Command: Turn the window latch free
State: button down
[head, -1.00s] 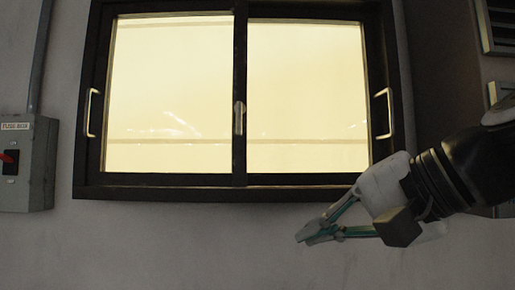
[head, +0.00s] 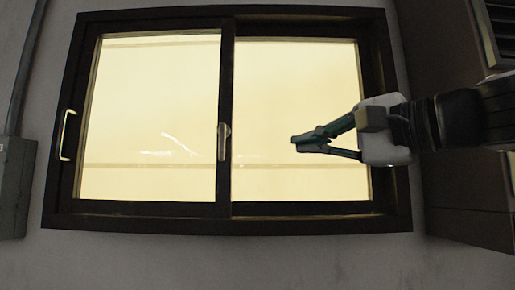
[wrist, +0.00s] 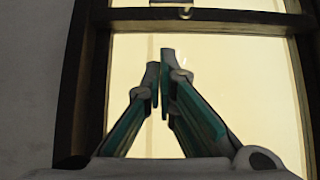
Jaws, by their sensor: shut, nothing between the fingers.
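The window latch (head: 224,142) is a small pale upright piece on the dark middle bar of the sliding window (head: 230,222). In the wrist view a pale part of it shows at the top edge (wrist: 172,3), cut off by the frame. My gripper (head: 298,142) is shut and empty, in front of the right pane. Its tips point left at the latch, at about the same height and clearly apart from it. In the wrist view its green-sided fingers (wrist: 160,88) point up toward the dark bar.
A pale pull handle (head: 66,135) is on the window's left frame. The right handle is hidden behind my arm. A grey box (head: 14,185) is on the wall at the left. A dark cabinet-like surface with a vent (head: 498,28) stands at the right. Space between my fingertips and the latch looks clear.

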aim_at(223, 142)
jog(key=shift+s+a+p+x, duration=0.35)
jog(key=shift+p+x, duration=0.05)
jog(key=shift+x, duration=1.65)
jog(key=shift+s+a+p+x, duration=0.3)
jog(key=shift+a+p+x, duration=0.05)
jog(key=shift+x, duration=1.7)
jog(key=shift+s+a+p+x, duration=0.35)
jog(key=shift+a+p+x, duration=0.05)
jog(key=shift+x, duration=1.65)
jog(key=shift+a+f+b, duration=0.1)
jog(key=shift+f+b, duration=0.05)
jog(key=shift+b, duration=0.35)
jog(key=b, duration=0.3)
jog(key=shift+w+a+f+m+t+y, duration=0.2)
jog(key=shift+f+m+t+y, duration=0.1)
jog(key=shift+m, duration=0.1)
jog(key=m+t+b, duration=0.1)
jog(key=b, duration=0.3)
jog(key=a+m+b, duration=0.1)
jog(key=b, duration=0.3)
jog(key=shift+a+f+t+y, duration=0.1)
jog(key=shift+f+t+y, duration=0.25)
jog(key=shift+t+y, duration=0.05)
jog(key=m+b, duration=0.1)
jog(key=b, duration=0.1)
jog(key=shift+s+a+b, duration=0.2)
jog(key=shift+b, duration=0.2)
jog(key=shift+d, duration=0.1)
